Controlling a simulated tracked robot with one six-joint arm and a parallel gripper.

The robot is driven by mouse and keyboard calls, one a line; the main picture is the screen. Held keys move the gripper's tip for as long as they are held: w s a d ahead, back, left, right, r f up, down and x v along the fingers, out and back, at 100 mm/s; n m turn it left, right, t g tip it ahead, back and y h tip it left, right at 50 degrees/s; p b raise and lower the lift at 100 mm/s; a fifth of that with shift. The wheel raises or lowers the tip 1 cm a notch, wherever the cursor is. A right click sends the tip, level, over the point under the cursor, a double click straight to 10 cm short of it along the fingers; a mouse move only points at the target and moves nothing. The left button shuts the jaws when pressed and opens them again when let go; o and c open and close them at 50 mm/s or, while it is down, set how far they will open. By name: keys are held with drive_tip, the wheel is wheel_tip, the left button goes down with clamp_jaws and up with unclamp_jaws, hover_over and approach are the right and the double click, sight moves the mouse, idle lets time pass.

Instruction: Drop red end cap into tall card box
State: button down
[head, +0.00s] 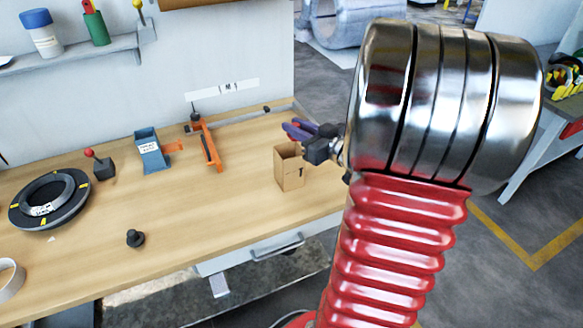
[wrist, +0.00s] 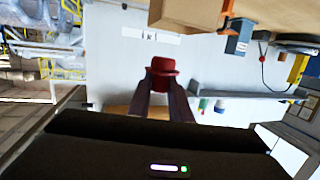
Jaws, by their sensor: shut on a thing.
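My gripper (head: 292,130) is over the right part of the bench, with its purple fingers pointing left. In the wrist view, the gripper (wrist: 163,80) is shut on the red end cap (wrist: 162,72), a round cap with a wider rim, held at the fingertips. I cannot make out the cap in the head view. The tall card box (head: 291,171) stands upright on the bench, just below and slightly left of the gripper in the picture. A brown box-like shape, apparently the card box (wrist: 185,14), shows at the top of the wrist view.
An orange tool (head: 210,147), a blue dispenser (head: 151,152), a red-knobbed lever (head: 103,166), a dark coil (head: 48,200) and a black knob (head: 135,238) stand on the bench (head: 200,215). A wall shelf (head: 80,52) is at upper left. The bench's middle front is mostly clear.

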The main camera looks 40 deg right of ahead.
drive_tip(key=c, duration=1.5)
unclamp_jaws()
drive_tip(key=shift+c, duration=0.2)
drive_tip(key=shift+s, duration=0.1)
drive_tip(key=s+r, duration=0.2)
drive_tip(key=s, duration=1.1)
drive_tip(key=shift+s+a, duration=0.2)
drive_tip(key=shift+s, duration=0.05)
